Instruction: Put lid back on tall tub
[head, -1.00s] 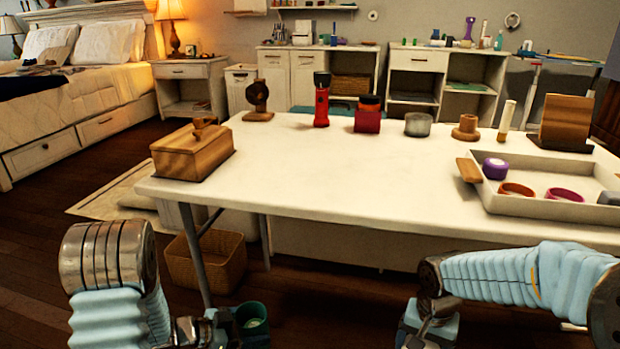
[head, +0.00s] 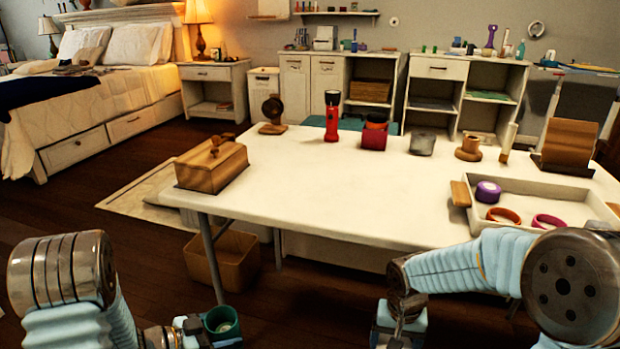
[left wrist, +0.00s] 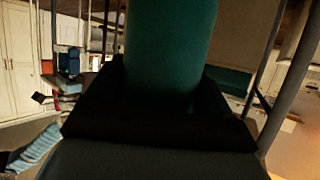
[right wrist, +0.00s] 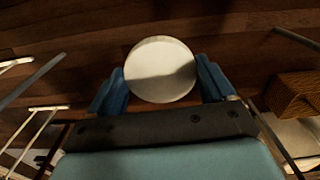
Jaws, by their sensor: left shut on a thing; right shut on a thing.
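A dark green tub (head: 222,322) is at the bottom of the head view. It appears open at the top, with something pale inside. My left gripper (head: 196,330) is shut on it. In the left wrist view the green tub (left wrist: 170,45) rises between the dark jaws. My right gripper (head: 400,327) is at the bottom right of the head view, apart from the tub. In the right wrist view its blue fingers are shut on a round whitish disc (right wrist: 161,70), which looks like the lid. I cannot make out the disc in the head view.
A white table (head: 330,205) stands ahead of my arms. A wicker basket (head: 222,262) stands on the floor. The middle of the tabletop is clear.

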